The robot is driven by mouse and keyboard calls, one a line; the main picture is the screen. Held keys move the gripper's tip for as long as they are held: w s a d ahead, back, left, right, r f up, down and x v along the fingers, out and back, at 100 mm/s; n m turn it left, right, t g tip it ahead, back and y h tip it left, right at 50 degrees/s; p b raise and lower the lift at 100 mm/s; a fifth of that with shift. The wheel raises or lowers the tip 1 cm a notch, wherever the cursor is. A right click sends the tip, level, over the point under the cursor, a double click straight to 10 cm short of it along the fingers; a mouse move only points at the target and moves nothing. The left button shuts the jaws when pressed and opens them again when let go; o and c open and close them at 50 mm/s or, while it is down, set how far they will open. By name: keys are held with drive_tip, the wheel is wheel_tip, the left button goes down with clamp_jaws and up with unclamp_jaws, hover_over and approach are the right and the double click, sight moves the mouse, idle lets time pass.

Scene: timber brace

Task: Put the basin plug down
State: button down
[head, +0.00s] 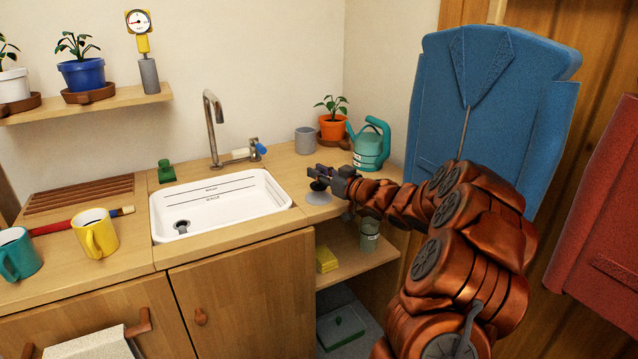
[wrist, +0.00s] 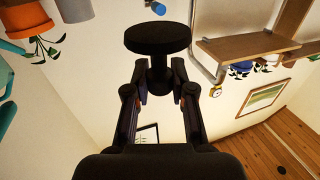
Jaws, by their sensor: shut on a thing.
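My gripper (head: 322,174) is over the counter just right of the white basin (head: 222,212). In the wrist view my gripper (wrist: 160,85) is shut on the stem of the black basin plug (wrist: 158,39); the plug's wide round disc sticks out beyond the fingers. In the head view the plug (head: 318,186) is a small dark shape under the fingertips. A pale grey round disc (head: 319,198) lies on the counter just below it; I cannot tell whether the plug touches it. The basin's drain (head: 181,226) is at its left end, uncovered.
A tap (head: 213,130) stands behind the basin. A grey cup (head: 305,140), a potted plant (head: 332,124) and a teal watering can (head: 370,147) stand behind my gripper. Yellow (head: 95,234) and teal (head: 18,254) mugs are at left. A blue jacket (head: 490,105) hangs at right.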

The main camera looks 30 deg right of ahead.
sight(322, 185)
drive_tip(key=shift+f, duration=1.55)
drive_tip(key=shift+f, duration=0.2)
drive_tip(key=c, duration=1)
unclamp_jaws()
drive_tip(key=shift+b, duration=0.4)
